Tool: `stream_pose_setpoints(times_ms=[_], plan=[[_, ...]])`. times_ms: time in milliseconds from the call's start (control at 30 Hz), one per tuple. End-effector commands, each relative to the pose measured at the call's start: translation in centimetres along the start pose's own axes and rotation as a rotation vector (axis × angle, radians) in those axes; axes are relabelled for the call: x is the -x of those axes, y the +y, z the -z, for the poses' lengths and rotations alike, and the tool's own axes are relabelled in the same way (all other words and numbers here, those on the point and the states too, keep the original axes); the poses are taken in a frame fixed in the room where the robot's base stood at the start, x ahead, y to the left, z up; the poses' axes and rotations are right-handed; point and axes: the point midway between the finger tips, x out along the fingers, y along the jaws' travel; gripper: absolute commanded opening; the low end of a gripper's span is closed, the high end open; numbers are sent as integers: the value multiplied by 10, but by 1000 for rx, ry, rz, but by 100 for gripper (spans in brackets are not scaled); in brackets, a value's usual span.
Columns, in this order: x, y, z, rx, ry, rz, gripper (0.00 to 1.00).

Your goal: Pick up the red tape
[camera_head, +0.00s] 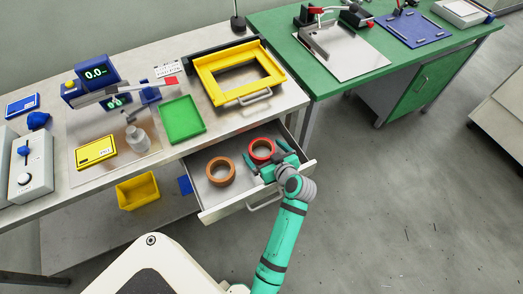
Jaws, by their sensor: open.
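The red tape (262,148) is a ring lying in an open drawer (208,203) under the grey workbench. A brown tape ring (221,171) lies to its left in the same drawer. My gripper (264,157) reaches over the drawer's right part, with its two teal fingers apart on either side of the red tape. The gripper is open. Its body covers the tape's lower right edge. I cannot tell whether the fingers touch the tape or how high they are above the drawer floor.
Above on the bench are a yellow frame (208,77) and a green tray (182,120). A yellow bin (137,193) stands on the lower shelf. A green bench (285,50) stands to the right, with open floor in front.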

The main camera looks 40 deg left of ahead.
Motion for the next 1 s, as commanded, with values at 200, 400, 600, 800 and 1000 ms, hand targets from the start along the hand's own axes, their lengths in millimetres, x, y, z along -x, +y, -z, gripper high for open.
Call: stream_pose_setpoints(times_ms=[200,400,600,800,1000], plan=[[0,0,0,0,0,0,88],[2,2,0,-2,1,-4,53],[0,-1,1,1,1,1,52],[2,-2,9,4,3,4,52],[15,-2,31,7,3,2,52]])
